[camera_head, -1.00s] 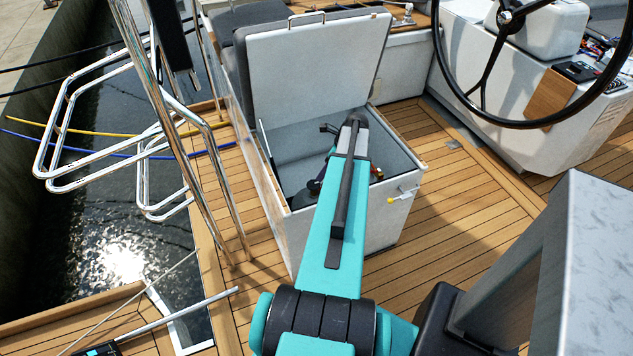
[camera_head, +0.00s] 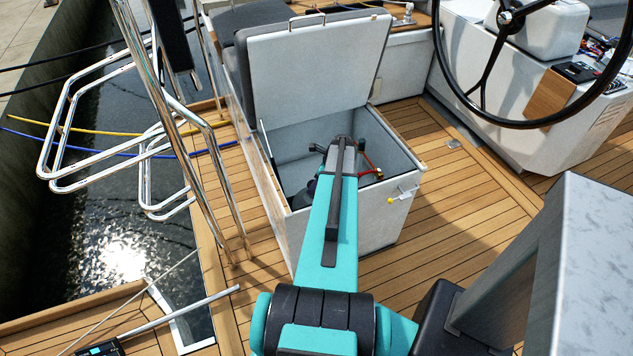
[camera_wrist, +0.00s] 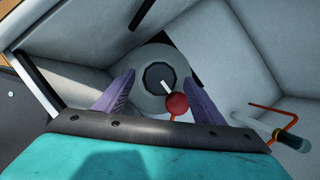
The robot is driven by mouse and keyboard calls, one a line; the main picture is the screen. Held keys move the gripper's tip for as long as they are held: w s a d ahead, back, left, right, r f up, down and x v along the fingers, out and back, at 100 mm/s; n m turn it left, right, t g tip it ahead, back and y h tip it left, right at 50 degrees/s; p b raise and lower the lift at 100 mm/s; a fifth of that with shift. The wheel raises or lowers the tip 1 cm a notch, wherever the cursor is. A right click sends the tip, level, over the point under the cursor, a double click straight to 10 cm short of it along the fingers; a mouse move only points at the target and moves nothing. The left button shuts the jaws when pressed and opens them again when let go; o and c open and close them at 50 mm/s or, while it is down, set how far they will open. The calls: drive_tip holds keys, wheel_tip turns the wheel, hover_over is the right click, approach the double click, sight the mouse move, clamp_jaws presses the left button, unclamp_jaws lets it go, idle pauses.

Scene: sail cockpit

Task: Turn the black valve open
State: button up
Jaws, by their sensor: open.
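In the wrist view a black round valve (camera_wrist: 157,77) with a white bar across it sits on a grey round base (camera_wrist: 184,62) inside the open locker. A red ball (camera_wrist: 177,103) shows just below the valve's lower right edge. My gripper (camera_wrist: 159,77) is open, with one purple finger on each side of the valve in the picture. I cannot tell how far the fingertips are above it, and no contact shows. In the head view my arm reaches into the locker (camera_head: 405,215) and hides the valve and the gripper.
The locker's raised lid (camera_head: 318,70) stands behind my arm. Locker walls close in around the gripper. A steering wheel (camera_head: 482,95) is at upper right.

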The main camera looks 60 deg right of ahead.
drive_tip(key=c, duration=1)
drive_tip(key=shift+a, duration=0.15)
drive_tip(key=shift+c, duration=0.2)
